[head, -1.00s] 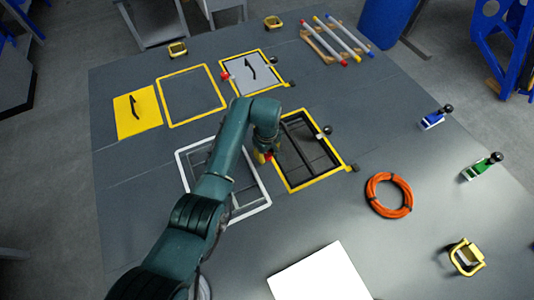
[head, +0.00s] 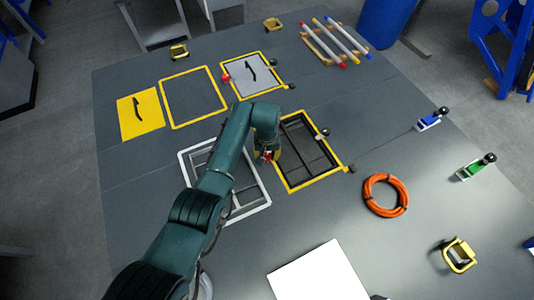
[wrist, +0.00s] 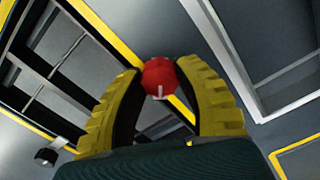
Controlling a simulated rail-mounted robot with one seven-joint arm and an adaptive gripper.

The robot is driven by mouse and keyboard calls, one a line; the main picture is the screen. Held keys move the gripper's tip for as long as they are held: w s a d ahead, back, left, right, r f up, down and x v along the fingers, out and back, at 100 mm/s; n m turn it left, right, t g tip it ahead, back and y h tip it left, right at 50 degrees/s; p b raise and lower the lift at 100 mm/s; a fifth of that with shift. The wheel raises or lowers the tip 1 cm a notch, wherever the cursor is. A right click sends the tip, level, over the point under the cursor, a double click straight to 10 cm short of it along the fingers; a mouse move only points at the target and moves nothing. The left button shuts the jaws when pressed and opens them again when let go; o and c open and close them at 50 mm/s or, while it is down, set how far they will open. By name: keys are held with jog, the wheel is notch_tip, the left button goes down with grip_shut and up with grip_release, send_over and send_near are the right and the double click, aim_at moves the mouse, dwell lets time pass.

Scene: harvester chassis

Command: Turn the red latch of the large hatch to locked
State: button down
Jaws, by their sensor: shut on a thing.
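My gripper (wrist: 162,100) has its two yellow fingers closed around a round red latch (wrist: 159,76) with a small white mark on its face. In the head view, the red latch (head: 265,157) shows only as a small patch at my gripper (head: 268,156). It sits at the left edge of a yellow-framed opening (head: 317,180) with dark bars inside. No lid lies over this opening. The same yellow frame (wrist: 97,28) runs behind the latch in the wrist view. My arm hides part of the frame's left side in the head view.
A grey hatch with a black handle (head: 250,75) lies farther back. An orange hose coil (head: 386,195) lies to the right.

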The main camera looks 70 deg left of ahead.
aim_at(267, 156)
jog(key=m, duration=0.5)
jog(key=shift+m+p, duration=0.3)
jog(key=shift+p, duration=0.1)
jog(key=shift+f+m, duration=0.1)
jog(key=shift+m, duration=2.1)
jog(key=c, duration=0.7)
grip_release()
jog(key=shift+o, duration=0.2)
notch_tip(267, 156, up, 12)
